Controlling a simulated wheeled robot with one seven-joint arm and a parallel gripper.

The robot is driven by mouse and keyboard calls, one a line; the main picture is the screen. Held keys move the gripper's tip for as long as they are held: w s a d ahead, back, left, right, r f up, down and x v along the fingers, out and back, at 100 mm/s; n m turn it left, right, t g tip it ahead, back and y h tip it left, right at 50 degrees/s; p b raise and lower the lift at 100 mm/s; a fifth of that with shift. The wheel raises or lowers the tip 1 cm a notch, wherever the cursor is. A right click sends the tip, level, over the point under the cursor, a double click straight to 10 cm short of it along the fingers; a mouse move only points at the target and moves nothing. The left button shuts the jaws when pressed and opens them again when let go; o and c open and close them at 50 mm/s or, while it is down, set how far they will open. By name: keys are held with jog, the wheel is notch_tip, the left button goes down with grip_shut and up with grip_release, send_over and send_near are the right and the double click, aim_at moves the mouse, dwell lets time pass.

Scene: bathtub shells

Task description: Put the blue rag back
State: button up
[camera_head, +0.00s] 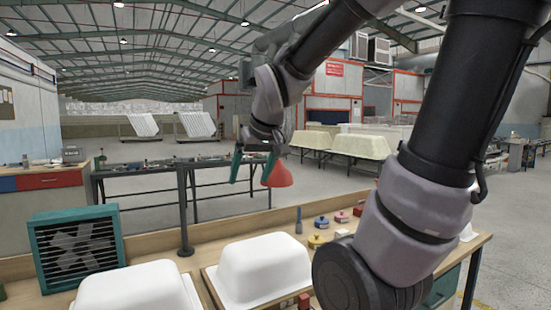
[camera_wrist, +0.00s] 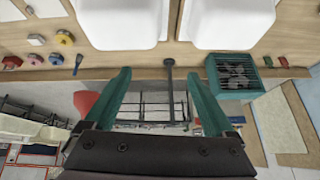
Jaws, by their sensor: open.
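I cannot make out a blue rag for certain in either view. My gripper (camera_head: 251,181) is open, with two teal fingers hanging above and beyond the workbench (camera_head: 150,245). In the wrist view my gripper (camera_wrist: 157,78) shows its fingers spread apart with nothing between the tips. A small blue item (camera_head: 321,221) sits on the bench among coloured pieces, but it looks like a hard, round-topped piece. A dark blue upright tool (camera_head: 299,220) stands beside them; it also shows in the wrist view (camera_wrist: 78,64).
Two white tub shells (camera_head: 265,272) (camera_head: 135,288) sit on the bench. A teal fan box (camera_head: 78,250) stands at its left. A dark post (camera_head: 184,205) rises at the bench's back edge. A red cone (camera_head: 277,174) shows close to my fingers.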

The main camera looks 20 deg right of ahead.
jog(key=s+d+r+m+y, duration=0.1)
jog(key=s+d+r+m, duration=0.2)
jog(key=s, duration=0.5)
jog(key=shift+r+m+t, duration=0.4)
jog(key=shift+r+m, duration=0.3)
jog(key=shift+r, duration=0.25)
